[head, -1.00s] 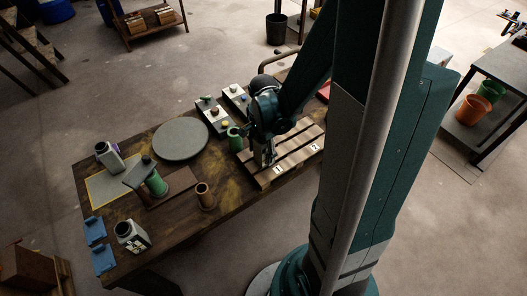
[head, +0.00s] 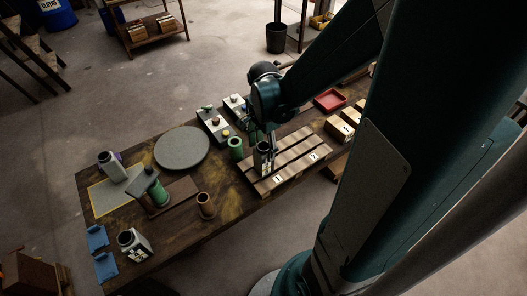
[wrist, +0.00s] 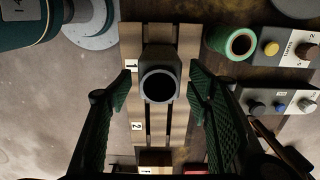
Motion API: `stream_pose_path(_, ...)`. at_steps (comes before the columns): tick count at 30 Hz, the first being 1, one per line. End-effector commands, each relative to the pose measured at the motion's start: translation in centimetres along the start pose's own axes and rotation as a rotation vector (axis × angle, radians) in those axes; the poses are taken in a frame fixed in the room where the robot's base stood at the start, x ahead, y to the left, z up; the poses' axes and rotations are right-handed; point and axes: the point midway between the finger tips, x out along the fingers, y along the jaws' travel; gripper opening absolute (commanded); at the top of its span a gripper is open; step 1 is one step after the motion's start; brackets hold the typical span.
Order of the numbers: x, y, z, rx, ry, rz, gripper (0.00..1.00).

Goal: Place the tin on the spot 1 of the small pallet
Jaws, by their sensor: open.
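The tin (head: 262,160) stands upright on the small pallet (head: 291,151), at its left end by the label 1. In the wrist view the tin (wrist: 159,57) is a grey body with a round dark mouth facing the camera, beside the label 1. My gripper (head: 271,142) is above the tin, with its arm reaching in from the upper right. In the wrist view its two fingers are spread on either side of the tin, with gaps showing between them and it. The label 2 end of the pallet is bare. The tin's base is partly hidden.
Cardboard boxes (head: 341,127) and a red tray (head: 330,100) lie to the right.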

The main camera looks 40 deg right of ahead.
Motion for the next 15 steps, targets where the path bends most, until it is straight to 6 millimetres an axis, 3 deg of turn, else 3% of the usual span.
stream_pose_path(6,-2.4,0.1,0.0,0.000,0.000,0.000,0.51)
stream_pose_path(15,-3.6,0.0,0.0,0.000,0.000,0.000,0.51)
